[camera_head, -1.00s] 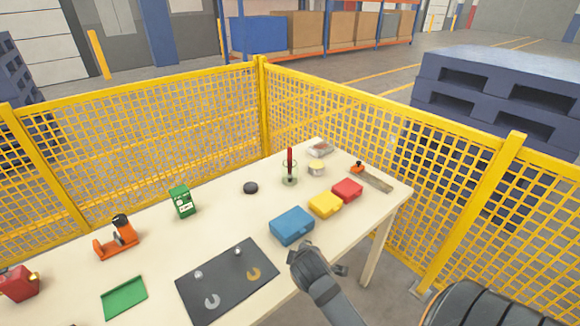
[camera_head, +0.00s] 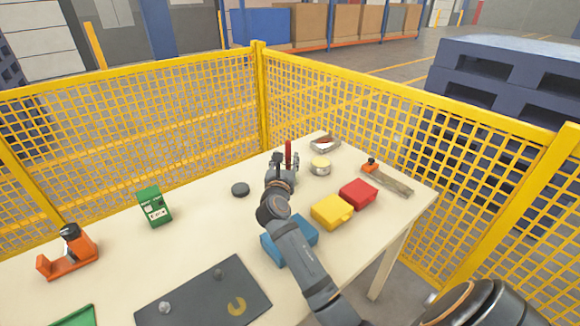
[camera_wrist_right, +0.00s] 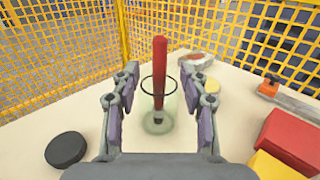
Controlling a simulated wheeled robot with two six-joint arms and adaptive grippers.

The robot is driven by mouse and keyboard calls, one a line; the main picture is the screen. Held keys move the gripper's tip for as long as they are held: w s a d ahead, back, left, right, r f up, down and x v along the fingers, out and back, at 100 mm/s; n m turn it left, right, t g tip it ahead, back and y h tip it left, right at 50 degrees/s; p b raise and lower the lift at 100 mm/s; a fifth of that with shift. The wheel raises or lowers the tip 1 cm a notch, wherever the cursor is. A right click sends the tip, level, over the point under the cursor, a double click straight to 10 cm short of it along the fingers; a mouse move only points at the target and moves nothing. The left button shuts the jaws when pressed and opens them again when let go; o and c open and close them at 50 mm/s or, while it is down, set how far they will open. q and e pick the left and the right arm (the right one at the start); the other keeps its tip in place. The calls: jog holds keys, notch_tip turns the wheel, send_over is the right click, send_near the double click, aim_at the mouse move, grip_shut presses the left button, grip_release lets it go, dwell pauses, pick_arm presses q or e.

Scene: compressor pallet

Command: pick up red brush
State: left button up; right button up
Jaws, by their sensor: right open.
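The red brush (camera_wrist_right: 160,62) stands upright in a clear glass (camera_wrist_right: 158,121) in the right wrist view. In the head view the brush (camera_head: 289,151) shows its red upper part, and my right gripper hides the glass. My right gripper (camera_head: 285,163) is open. In the right wrist view its fingers (camera_wrist_right: 163,85) are spread left and right of the brush and the glass rim, with a gap on each side. My left gripper is in neither view.
A black puck (camera_wrist_right: 67,149) lies left of the glass. A yellow-topped tin (camera_head: 320,166) and a grey tray (camera_head: 325,146) stand to the right. Blue (camera_head: 271,248), yellow (camera_head: 332,212) and red (camera_head: 359,193) boxes line the front right. Yellow mesh fencing (camera_head: 340,105) borders the table.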

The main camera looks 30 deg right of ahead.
aim_at(288, 147)
jog(key=shift+s+a+r, duration=0.1)
jog(key=shift+a+r, duration=0.05)
jog(key=shift+r, duration=0.15)
jog(key=shift+x, duration=0.85)
jog(key=x, duration=0.5)
jog(key=shift+c, duration=0.3)
jog(key=shift+r, duration=0.1)
jog(key=shift+c, duration=1.2)
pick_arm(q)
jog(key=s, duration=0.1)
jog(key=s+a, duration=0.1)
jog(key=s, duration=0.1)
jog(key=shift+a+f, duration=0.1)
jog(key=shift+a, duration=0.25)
pick_arm(e)
grip_shut()
